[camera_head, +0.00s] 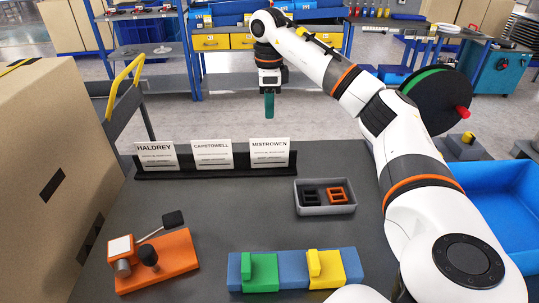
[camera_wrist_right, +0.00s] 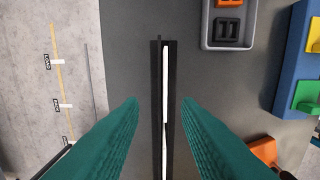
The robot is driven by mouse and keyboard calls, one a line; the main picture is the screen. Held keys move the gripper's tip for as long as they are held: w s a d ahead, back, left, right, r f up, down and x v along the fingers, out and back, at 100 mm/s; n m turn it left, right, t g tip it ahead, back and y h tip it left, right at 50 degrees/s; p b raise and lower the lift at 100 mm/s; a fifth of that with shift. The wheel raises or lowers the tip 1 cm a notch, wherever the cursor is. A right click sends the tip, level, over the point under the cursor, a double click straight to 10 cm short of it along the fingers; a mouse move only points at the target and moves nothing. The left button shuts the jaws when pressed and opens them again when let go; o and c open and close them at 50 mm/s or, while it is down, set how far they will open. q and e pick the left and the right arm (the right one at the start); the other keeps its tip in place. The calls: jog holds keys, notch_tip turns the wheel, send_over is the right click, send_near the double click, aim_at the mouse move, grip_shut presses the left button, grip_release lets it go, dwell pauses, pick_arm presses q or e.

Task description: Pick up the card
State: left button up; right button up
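Three white name cards stand upright in a black rack (camera_head: 215,172) on the dark table. They read HALDREY (camera_head: 157,156), CAPSTOWELL (camera_head: 212,154) and MISTROWEN (camera_head: 270,153). The task does not say which card. My right gripper (camera_head: 269,104) points down above and behind the rack, near the MISTROWEN card in the picture. In the right wrist view its green fingers (camera_wrist_right: 160,104) are apart, with nothing held between them. The rack (camera_wrist_right: 158,60) and thin white card edges (camera_wrist_right: 166,85) show from above between the fingers, lower down. My left gripper is not in view.
A grey tray (camera_head: 325,209) with black and orange parts lies right of the rack. A blue block (camera_head: 234,272) with green and yellow pieces and an orange lever fixture (camera_head: 170,258) stand in front. A cardboard box (camera_head: 50,170) is left, a blue bin (camera_head: 500,195) right.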

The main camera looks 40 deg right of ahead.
aim_at(270, 140)
notch_tip(270, 140, down, 6)
jog(key=shift+r, duration=0.15)
jog(key=f, duration=0.5)
jog(key=shift+s+a+f, duration=0.1)
jog(key=shift+s+a, duration=0.1)
jog(key=shift+s, duration=0.15)
jog(key=shift+c, duration=0.2)
grip_shut()
